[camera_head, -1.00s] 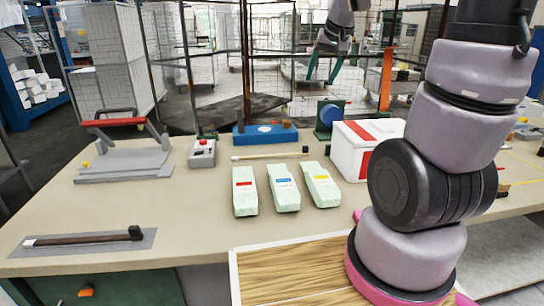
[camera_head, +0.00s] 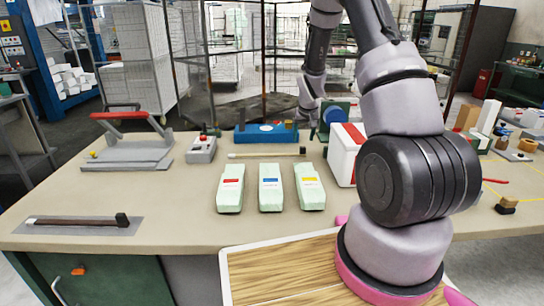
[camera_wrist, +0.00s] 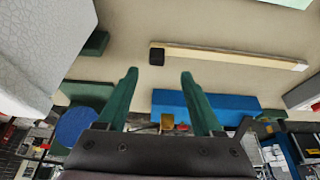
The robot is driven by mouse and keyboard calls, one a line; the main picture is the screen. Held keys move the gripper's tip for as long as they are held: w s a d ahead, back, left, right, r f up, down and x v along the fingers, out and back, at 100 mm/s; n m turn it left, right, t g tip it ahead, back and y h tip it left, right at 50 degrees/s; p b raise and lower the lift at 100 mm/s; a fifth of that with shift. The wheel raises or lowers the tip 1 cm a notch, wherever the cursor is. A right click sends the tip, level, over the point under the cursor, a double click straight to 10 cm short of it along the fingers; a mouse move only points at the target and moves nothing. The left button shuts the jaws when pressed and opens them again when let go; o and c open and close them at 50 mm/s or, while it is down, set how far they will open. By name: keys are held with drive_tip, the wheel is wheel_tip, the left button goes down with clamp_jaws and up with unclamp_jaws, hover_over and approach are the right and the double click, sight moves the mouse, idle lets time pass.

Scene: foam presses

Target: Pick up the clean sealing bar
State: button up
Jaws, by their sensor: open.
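The clean-looking sealing bar (camera_head: 262,154), pale with a black block at one end, lies on the table behind the three pale green packs. It also shows in the wrist view as the pale bar (camera_wrist: 225,56), whole and lying flat. My gripper (camera_wrist: 158,74) is open and empty, its two green fingers apart. In the wrist view the fingertips are just below the black block end, not around the bar. A second, dark brown bar (camera_head: 75,222) lies on a grey mat (camera_head: 130,229) at the front left.
Pale green packs (camera_head: 270,189) stand in front of the pale bar. A blue base (camera_head: 265,134) is behind it, a white box (camera_head: 341,160) to its right, and a grey control box (camera_head: 201,151) to its left. A press (camera_head: 128,155) stands farther left.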

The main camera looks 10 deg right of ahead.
sight(303, 147)
drive_tip(key=x, duration=0.6)
drive_tip(key=shift+d+f, duration=0.3)
drive_tip(key=shift+f, duration=0.05)
clamp_jaws()
